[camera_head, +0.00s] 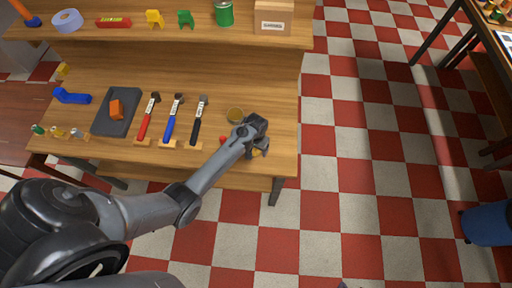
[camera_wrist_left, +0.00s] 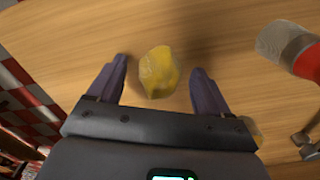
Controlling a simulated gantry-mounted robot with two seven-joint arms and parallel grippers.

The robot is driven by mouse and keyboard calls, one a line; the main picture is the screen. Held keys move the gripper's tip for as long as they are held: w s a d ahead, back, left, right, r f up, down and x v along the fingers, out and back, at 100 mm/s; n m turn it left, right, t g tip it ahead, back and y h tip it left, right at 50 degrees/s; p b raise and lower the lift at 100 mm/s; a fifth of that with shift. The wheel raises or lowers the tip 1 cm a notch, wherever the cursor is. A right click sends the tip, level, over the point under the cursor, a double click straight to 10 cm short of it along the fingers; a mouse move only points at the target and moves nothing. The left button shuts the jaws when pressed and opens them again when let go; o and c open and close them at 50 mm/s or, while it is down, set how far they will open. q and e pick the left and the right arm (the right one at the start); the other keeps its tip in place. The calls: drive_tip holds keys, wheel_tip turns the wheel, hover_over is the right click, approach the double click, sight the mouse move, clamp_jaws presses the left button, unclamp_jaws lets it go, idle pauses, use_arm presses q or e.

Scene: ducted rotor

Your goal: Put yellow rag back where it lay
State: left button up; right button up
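The yellow rag (camera_wrist_left: 158,72), a small crumpled lump, shows in the left wrist view on the wooden bench top, between my left gripper's fingers with a gap on both sides. My left gripper (camera_wrist_left: 159,68) is open. In the head view, my left gripper (camera_head: 261,151) is over the bench's front right corner and hides most of the rag; only a bit of yellow (camera_head: 256,154) shows beneath it.
The bench's right edge is close by.

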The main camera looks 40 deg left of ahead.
use_arm(q)
drive_tip(key=shift+o, duration=0.5)
drive_tip(key=shift+r, duration=0.55)
wheel_tip(320, 180, up, 9)
drive_tip(key=shift+r+p, duration=0.2)
drive_tip(key=shift+p, duration=0.2)
drive_tip(key=s+d+r+m+t, duration=0.1)
drive_tip(key=s+d+r, duration=0.2)
drive_tip(key=s, duration=0.4)
drive_tip(key=s+d+r+m+t, duration=0.1)
drive_tip(key=s+d+r+m, duration=0.1)
drive_tip(key=s, duration=0.5)
drive_tip(key=s+d+r+m+t, duration=0.1)
drive_tip(key=s+d+r, duration=0.3)
drive_tip(key=s, duration=0.3)
drive_tip(key=shift+s+r+m+t, duration=0.3)
drive_tip(key=shift+s+r+m, duration=0.1)
drive_tip(key=shift+r, duration=0.2)
drive_tip(key=shift+d, duration=0.1)
